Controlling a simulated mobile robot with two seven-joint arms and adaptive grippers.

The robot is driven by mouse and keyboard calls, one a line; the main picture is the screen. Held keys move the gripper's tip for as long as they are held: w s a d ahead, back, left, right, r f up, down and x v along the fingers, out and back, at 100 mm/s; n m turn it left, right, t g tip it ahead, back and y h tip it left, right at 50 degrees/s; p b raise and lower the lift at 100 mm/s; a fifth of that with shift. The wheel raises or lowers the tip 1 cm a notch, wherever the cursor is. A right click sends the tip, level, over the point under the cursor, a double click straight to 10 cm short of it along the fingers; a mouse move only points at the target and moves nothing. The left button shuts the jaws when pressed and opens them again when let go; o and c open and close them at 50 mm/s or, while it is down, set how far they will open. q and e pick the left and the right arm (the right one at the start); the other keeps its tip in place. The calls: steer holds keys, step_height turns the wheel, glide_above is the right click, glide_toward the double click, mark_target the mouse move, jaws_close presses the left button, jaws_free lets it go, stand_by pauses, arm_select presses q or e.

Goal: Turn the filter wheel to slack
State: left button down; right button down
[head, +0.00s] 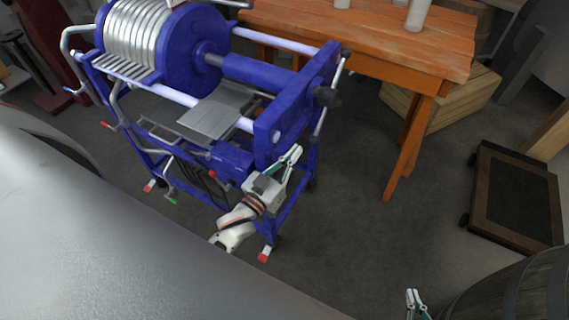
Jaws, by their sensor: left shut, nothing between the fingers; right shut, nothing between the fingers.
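The filter (235,72) is a blue-framed press with a stack of silver round plates at its left. At its right end is a blue end plate (292,100). Outside this plate is a dark hub (327,97) with a thin silver bar across it, seen nearly edge-on; it looks like the filter wheel. Its turn position cannot be told. My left gripper (294,155) is shut and empty, in front of the end plate and below the hub, apparently apart from the bar. My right gripper (412,296) is shut and empty at the bottom edge, far from the wheel.
A wooden table (400,45) stands behind and right of the filter. A wooden crate (440,105) is under it. A dark wheeled dolly (515,195) and a barrel (515,290) are at the right. A large grey rounded surface (120,230) fills the lower left. Floor right of the filter is clear.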

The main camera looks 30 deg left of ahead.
mark_target(314, 136)
arm_select(q)
steer(key=w, duration=0.1)
steer(key=w+f, duration=0.1)
steer(key=w, duration=0.1)
steer(key=w+d+f, duration=0.1)
steer(key=w, duration=0.1)
steer(key=shift+w+f+b, duration=0.1)
steer(key=shift+w+b, duration=0.05)
steer(key=shift+b, duration=0.2)
